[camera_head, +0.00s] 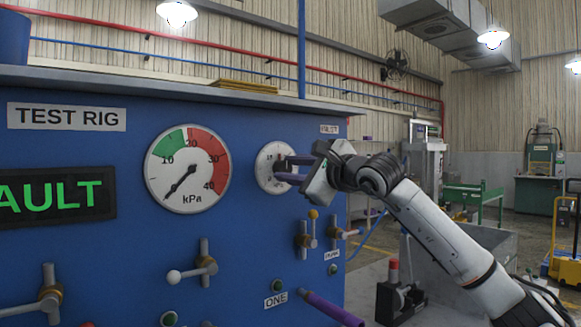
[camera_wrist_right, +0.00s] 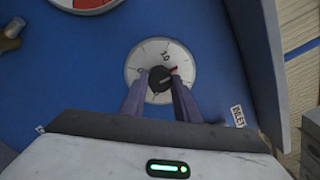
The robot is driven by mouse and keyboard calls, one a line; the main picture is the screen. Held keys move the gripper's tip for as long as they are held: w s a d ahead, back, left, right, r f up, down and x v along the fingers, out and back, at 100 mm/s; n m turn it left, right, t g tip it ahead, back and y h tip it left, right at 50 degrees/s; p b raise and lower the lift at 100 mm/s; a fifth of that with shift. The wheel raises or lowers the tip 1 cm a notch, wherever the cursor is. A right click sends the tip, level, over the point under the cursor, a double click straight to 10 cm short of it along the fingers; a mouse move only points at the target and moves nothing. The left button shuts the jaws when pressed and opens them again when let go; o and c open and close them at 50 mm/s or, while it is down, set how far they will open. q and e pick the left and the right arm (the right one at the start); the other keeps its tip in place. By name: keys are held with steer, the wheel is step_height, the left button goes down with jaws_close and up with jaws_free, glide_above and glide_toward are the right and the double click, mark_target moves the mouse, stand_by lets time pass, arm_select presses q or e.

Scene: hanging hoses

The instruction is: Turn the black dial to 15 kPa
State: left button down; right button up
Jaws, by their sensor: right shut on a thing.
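The black dial (camera_wrist_right: 160,79) sits in the middle of a white round scale plate (camera_head: 268,178) on the blue panel. In the right wrist view the plate (camera_wrist_right: 135,62) shows a "10" at its top, and a red mark shows at the dial's upper right edge. My right gripper (camera_head: 285,170) has its two purple fingers on either side of the dial, and it is shut on it. The fingers hide part of the dial and scale. The kPa gauge (camera_head: 188,168) has its needle pointing to the lower left, below the 10. My left gripper is not in view.
The blue test rig panel (camera_head: 120,240) bears a display reading "AULT" in green (camera_head: 55,195). Below the dial are a yellow-knobbed valve (camera_head: 308,235), a white-knobbed lever (camera_head: 195,270) and a purple rod (camera_head: 330,308) sticking out.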

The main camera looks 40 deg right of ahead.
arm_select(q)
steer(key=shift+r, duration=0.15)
arm_select(e)
steer(key=shift+n, duration=0.6)
steer(key=o, duration=1)
steer(key=shift+o, duration=0.2)
steer(key=shift+s, duration=0.35)
arm_select(q)
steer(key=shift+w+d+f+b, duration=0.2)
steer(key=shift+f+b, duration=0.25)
steer(key=shift+b, duration=0.4)
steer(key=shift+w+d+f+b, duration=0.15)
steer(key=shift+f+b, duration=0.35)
steer(key=shift+b, duration=0.3)
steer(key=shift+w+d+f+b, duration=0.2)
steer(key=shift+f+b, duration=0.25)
steer(key=shift+b, duration=0.4)
arm_select(e)
steer(key=s+a, duration=0.1)
steer(key=s, duration=0.8)
steer(key=shift+s, duration=0.3)
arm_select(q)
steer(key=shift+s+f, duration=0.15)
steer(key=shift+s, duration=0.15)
